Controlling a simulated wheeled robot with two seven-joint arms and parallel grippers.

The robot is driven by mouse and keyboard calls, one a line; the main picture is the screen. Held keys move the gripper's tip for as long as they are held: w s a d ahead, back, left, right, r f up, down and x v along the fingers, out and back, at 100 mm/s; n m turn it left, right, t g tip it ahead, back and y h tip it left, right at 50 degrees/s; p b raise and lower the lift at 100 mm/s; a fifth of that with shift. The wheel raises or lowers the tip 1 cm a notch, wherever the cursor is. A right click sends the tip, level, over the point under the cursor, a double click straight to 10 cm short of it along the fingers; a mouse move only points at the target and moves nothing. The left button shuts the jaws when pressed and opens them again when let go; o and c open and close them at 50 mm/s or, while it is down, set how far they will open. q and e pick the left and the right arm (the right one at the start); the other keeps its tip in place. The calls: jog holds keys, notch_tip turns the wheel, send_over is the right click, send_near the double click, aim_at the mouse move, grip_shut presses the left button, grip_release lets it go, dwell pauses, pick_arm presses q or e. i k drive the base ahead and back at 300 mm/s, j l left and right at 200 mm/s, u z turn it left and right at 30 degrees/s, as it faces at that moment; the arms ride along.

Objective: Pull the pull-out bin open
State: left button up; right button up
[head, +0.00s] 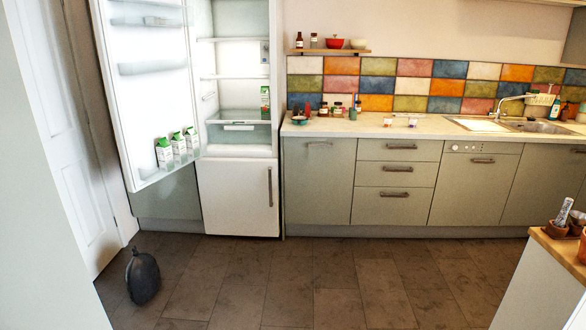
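No bin is visible as such. A closed grey-green cabinet front (318,188) with a horizontal handle near its top edge stands just right of the fridge and may be the pull-out bin. I cannot tell for sure what is behind it. It is flush with the drawers (395,176) beside it. Neither of my grippers shows in the head view.
The upper fridge door (145,75) hangs open on the left; the lower white door (237,197) is shut. A dark rounded object (142,277) stands on the floor at left. A wood-topped counter (562,246) juts in at right. The floor (330,275) between is clear.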

aim_at(320, 171)
jog(key=i, duration=2.5)
